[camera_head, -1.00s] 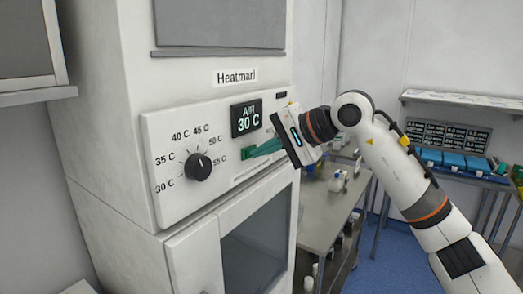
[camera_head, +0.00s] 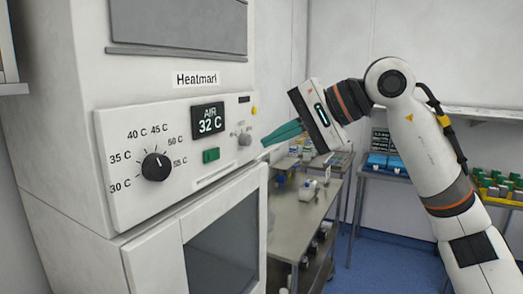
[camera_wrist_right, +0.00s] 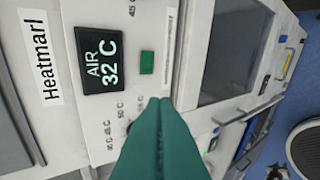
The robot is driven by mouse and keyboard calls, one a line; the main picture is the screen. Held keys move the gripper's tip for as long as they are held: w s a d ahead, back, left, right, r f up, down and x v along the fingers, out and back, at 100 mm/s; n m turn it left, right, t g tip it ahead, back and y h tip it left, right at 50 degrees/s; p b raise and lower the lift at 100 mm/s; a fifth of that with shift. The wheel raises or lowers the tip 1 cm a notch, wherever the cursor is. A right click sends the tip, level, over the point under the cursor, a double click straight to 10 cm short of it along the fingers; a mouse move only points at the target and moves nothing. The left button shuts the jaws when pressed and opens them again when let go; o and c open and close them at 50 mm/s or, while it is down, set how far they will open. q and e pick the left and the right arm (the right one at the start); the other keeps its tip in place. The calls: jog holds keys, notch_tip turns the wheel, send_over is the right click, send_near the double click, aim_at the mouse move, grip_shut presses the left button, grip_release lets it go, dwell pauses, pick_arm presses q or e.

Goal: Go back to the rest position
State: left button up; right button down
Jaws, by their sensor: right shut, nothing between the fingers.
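My right gripper (camera_head: 283,134) has green fingers that are shut and empty. It is in front of the right side of the Heatmarl warming cabinet (camera_head: 190,210), near the right end of its control panel. In the right wrist view the shut fingers (camera_wrist_right: 160,112) point at the panel, below the green button (camera_wrist_right: 147,62). That button (camera_head: 211,155) also shows uncovered in the head view. The display (camera_head: 207,119) reads AIR 32 C. The black dial (camera_head: 156,166) sits at the panel's left. My left gripper is not in view.
A metal table (camera_head: 300,215) with bottles and small items stands to the right of the cabinet.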

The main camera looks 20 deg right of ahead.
jog(key=shift+s+d+r, duration=0.15)
jog(key=shift+s+d, duration=0.1)
dwell(0.3)
